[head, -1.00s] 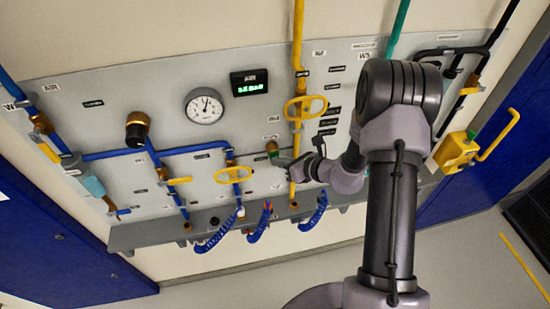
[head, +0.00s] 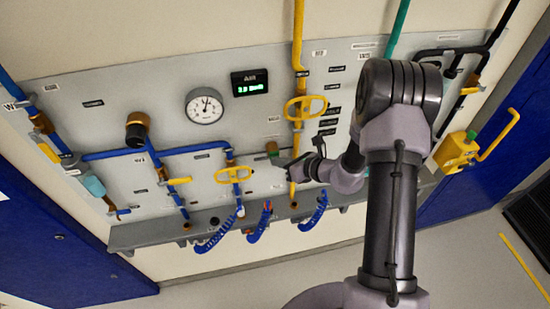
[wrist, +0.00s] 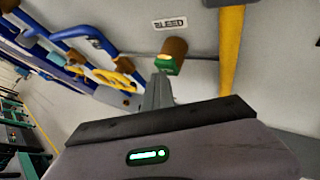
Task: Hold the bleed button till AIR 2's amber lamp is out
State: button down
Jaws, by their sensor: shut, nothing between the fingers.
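The bleed button is a green cap on a brown-gold body (wrist: 168,62) below the BLEED label in the wrist view. It shows small in the head view (head: 272,148), left of the yellow vertical pipe. My gripper (wrist: 158,84) is shut and empty, its fingertips right at the green cap. I cannot tell whether they press it. In the head view my gripper (head: 286,163) is just right of and below the button. A black display labelled AIR (head: 250,83) shows green characters too blurred to read surely. I cannot make out an amber lamp on AIR 2.
A round white gauge (head: 205,106) sits left of the display. A yellow handwheel (head: 305,108) is on the yellow pipe (head: 298,40) close above my gripper. Blue pipes with yellow handles lie left. Coiled blue hoses (head: 314,214) hang below from a grey ledge (head: 155,233).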

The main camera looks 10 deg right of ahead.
dwell(0.6)
jog(key=shift+s+b, duration=0.35)
jog(key=shift+s, duration=0.6)
jog(key=shift+s, duration=0.1)
jog(key=shift+s+b, duration=0.8)
jog(key=shift+s, duration=1.65)
